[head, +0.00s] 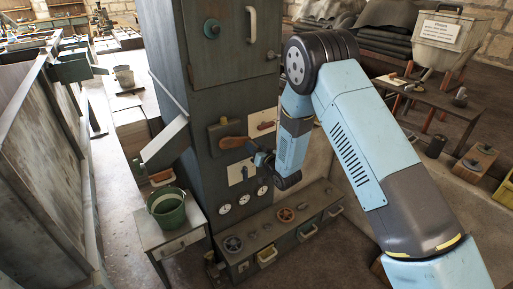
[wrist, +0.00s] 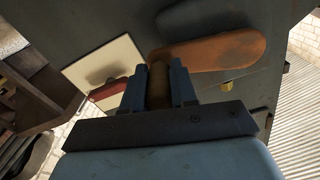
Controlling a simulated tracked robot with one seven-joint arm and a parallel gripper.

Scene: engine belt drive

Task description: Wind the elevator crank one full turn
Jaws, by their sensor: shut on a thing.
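The elevator crank (head: 234,142) is an orange-brown arm on a dark plate (head: 222,127) on the front of the tall grey-green cabinet. The arm lies roughly level, reaching right toward my gripper (head: 258,158). In the wrist view the crank arm (wrist: 215,50) runs to the right, and its brown upright grip (wrist: 158,88) sits between my two fingers. My gripper (wrist: 158,80) is shut on that grip. In the head view the grip is mostly hidden by my gripper.
A red handle on a pale plate (head: 264,122) is close right of the crank; the plate also shows in the wrist view (wrist: 100,68). Dials (head: 225,208) and a low drawer bench (head: 285,232) are below. A green bucket (head: 167,208) stands on a side table under a chute (head: 165,145).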

